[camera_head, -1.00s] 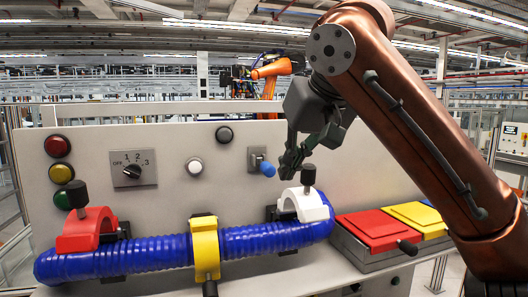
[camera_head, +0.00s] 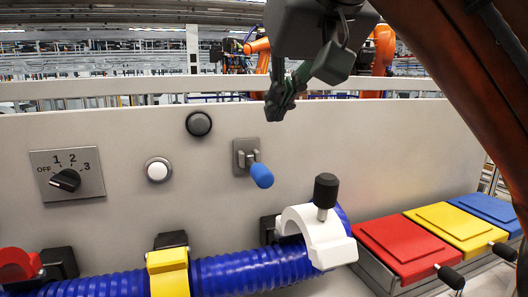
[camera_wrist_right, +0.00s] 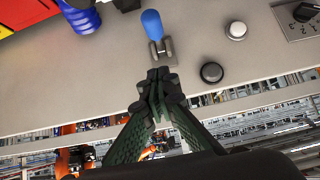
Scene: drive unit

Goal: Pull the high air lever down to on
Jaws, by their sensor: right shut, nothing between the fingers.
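The air lever has a blue handle (camera_head: 262,175) on a small grey metal bracket (camera_head: 241,146) on the upright panel. The handle slants down and out from the bracket. It also shows in the right wrist view (camera_wrist_right: 152,24), just beyond the fingertips. My right gripper (camera_head: 274,108) is shut and empty. In the head view it appears above and slightly right of the lever, near the panel's top edge. In the right wrist view its fingertips (camera_wrist_right: 157,85) appear close to the bracket, with a gap to the blue handle. My left gripper is not in view.
A black button (camera_head: 199,123), a white button (camera_head: 158,170) and a rotary switch (camera_head: 67,174) are left of the lever. Below are a blue ribbed hose (camera_head: 235,272), a white clamp (camera_head: 325,240) and a yellow clamp (camera_head: 168,272). Red (camera_head: 398,245), yellow and blue lidded boxes stand right.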

